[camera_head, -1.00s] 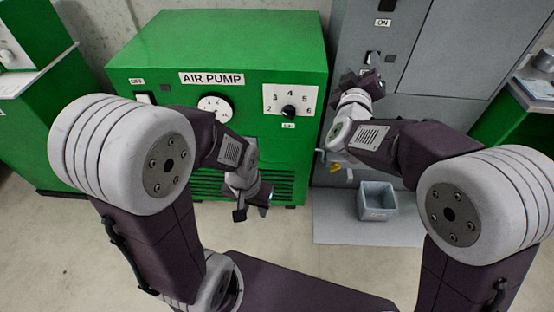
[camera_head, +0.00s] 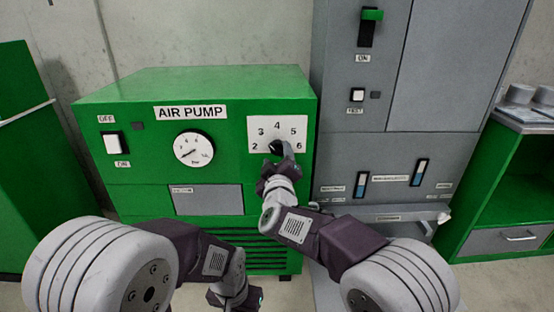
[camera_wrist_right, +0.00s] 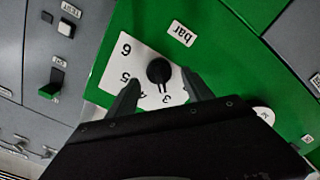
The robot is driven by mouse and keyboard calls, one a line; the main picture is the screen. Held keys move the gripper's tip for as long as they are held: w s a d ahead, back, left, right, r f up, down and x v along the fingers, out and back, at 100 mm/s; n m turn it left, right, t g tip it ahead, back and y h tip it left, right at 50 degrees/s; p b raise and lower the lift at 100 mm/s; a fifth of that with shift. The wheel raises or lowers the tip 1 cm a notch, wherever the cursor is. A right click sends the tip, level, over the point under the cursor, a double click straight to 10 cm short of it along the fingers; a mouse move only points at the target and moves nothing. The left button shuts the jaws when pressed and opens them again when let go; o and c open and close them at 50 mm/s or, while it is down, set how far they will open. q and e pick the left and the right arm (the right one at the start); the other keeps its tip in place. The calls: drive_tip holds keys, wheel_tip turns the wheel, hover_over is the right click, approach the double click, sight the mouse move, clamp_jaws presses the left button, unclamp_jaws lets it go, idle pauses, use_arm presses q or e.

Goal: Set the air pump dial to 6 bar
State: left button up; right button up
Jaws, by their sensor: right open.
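The green air pump (camera_head: 100,165) stands in front of me with its label at the top. Its black dial knob (camera_head: 277,147) sits on a white scale plate (camera_head: 299,120) numbered 2 to 6. In the right wrist view the knob (camera_wrist_right: 159,71) has a pale mark on the side toward the 3. My right gripper (camera_head: 279,164) is at the dial, open; in the wrist view its fingers (camera_wrist_right: 160,92) are on either side of the knob, apart from it. My left gripper (camera_head: 236,297) hangs low before the pump; its jaws are unclear.
The pump also has a round gauge (camera_head: 194,149) and an OFF/ON switch (camera_head: 112,143). A grey cabinet (camera_head: 340,120) with switches is close on the right. A green shelf unit (camera_head: 480,200) stands at far right.

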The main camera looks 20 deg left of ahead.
drive_tip(key=shift+x, duration=1.3)
drive_tip(key=shift+c, duration=0.2)
clamp_jaws()
